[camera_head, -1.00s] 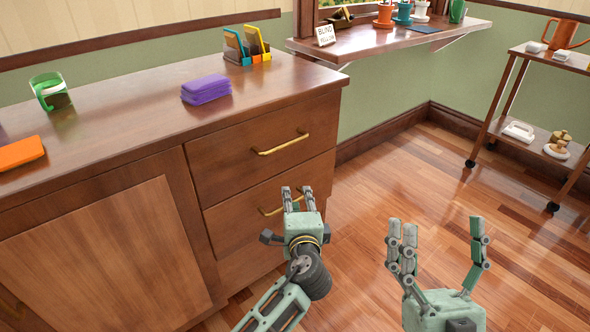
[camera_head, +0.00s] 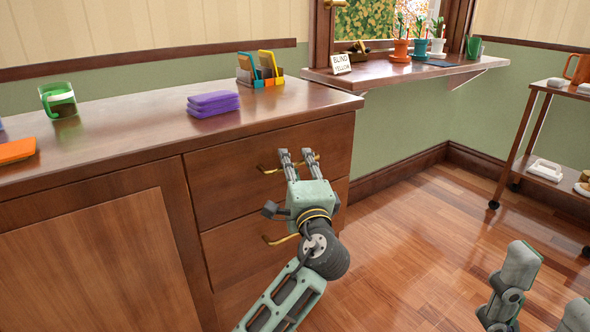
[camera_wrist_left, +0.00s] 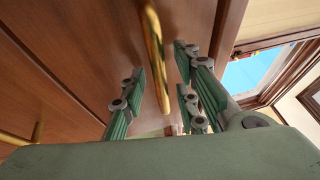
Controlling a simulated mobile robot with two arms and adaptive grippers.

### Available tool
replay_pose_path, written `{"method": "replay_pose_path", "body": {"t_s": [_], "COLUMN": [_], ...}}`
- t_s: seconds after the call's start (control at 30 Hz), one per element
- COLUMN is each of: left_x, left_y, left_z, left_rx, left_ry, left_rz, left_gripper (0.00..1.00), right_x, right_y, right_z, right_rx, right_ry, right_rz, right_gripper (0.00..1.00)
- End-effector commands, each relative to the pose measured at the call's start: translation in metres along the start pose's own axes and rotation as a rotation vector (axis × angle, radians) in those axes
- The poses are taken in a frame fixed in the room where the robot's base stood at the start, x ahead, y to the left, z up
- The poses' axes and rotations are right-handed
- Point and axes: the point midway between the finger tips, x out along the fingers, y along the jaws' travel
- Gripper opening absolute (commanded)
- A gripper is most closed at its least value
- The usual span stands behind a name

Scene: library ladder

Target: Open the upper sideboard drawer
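The upper drawer (camera_head: 228,190) of the brown wooden sideboard looks flush with the front. Its brass bar handle (camera_head: 268,170) is partly covered by my left gripper (camera_head: 297,157), which is at the handle. In the left wrist view the handle (camera_wrist_left: 154,45) runs between the spread fingers of my left gripper (camera_wrist_left: 160,82), with gaps visible on both sides. My right gripper (camera_head: 548,284) is at the lower right over the floor, partly cut off. Its visible fingers are apart, with nothing between them.
A lower drawer handle (camera_head: 279,240) sits below. A trolley (camera_head: 545,170) stands right; floor between is clear.

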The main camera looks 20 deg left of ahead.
Motion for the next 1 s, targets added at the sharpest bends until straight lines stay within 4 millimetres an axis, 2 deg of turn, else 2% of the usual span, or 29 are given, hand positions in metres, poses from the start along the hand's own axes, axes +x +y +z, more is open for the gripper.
{"method": "replay_pose_path", "body": {"t_s": [0.3,0.63,1.0], "left_x": [0.0033,0.003,0.0028], "left_y": [-0.0002,0.0001,0.0011], "left_z": [0.0001,0.0,-0.0001], "left_rx": [0.0,0.0,0.003], "left_ry": [0.0,0.0,0.0], "left_rz": [0.0,0.001,0.002], "left_gripper": [0.28,0.0,0.0], "right_x": [0.0009,0.0009,0.0007], "right_y": [-0.0001,-0.0001,0.0], "right_z": [0.0006,0.0003,0.0], "right_rx": [0.0,0.0,0.0], "right_ry": [0.001,0.002,0.003], "right_rz": [-0.001,-0.001,-0.001], "right_gripper": [0.8,0.8,0.8]}}
